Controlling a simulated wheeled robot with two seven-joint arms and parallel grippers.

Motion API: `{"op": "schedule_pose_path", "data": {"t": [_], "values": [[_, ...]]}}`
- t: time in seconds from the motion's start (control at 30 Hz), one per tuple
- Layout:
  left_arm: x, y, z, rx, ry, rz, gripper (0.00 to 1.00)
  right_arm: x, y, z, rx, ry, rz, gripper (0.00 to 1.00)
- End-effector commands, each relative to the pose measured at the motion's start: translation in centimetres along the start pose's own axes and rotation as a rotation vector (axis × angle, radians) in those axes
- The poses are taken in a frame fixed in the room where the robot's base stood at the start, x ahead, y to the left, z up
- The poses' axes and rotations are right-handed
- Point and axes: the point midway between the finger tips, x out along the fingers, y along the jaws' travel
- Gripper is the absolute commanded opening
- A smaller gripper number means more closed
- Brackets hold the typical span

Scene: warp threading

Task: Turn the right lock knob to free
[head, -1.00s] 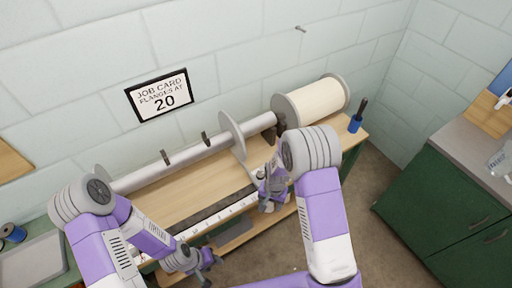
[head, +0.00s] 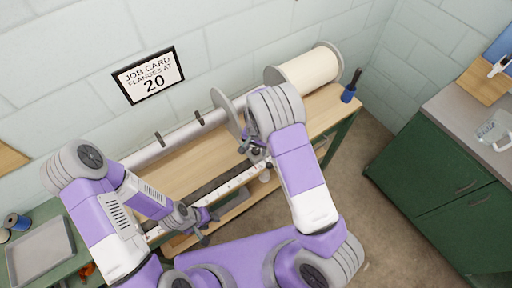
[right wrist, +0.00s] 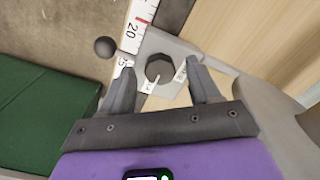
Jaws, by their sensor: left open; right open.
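The right lock knob (right wrist: 159,68) is a dark, many-sided knob on a pale plate (right wrist: 172,48) beside the ruler in the right wrist view. A short white mark lies beside it. My right gripper (right wrist: 163,76) is open, with its fingertips to either side of the knob in the picture; I cannot tell whether they touch it. In the head view my right gripper (head: 254,148) is near the right flange (head: 228,108), and the knob is too small or hidden there. My left gripper (head: 200,220) is open and empty at the front of the bench.
A ruler (right wrist: 134,38) runs beside the plate, with a grey ball-ended part (right wrist: 105,46) near it. A cream roll (head: 310,68) sits at the bench's right end, by a blue cup (head: 349,94). A job card (head: 148,75) on the wall reads flanges at 20.

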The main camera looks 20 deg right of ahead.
Motion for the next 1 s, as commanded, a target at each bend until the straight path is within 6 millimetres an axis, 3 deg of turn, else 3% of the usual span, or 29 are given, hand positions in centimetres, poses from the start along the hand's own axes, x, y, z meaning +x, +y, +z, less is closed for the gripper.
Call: {"op": "schedule_pose_path", "data": {"t": [0.27, 0.63, 1.0], "values": [[-0.02, 0.01, 0.0, 0.0, 0.0, 0.0, 0.43, 0.15, -0.02, -0.01, 0.0, 0.0, -0.001, 0.62], [-0.02, 0.01, -0.01, 0.0, 0.0, 0.0, 0.43, 0.13, -0.01, 0.0, 0.0, 0.0, -0.001, 0.06], [0.24, -0.09, -0.02, 0.0, 0.0, 0.0, 0.43, 0.18, 0.0, -0.01, -0.068, 0.0, -0.001, 0.06]]}}
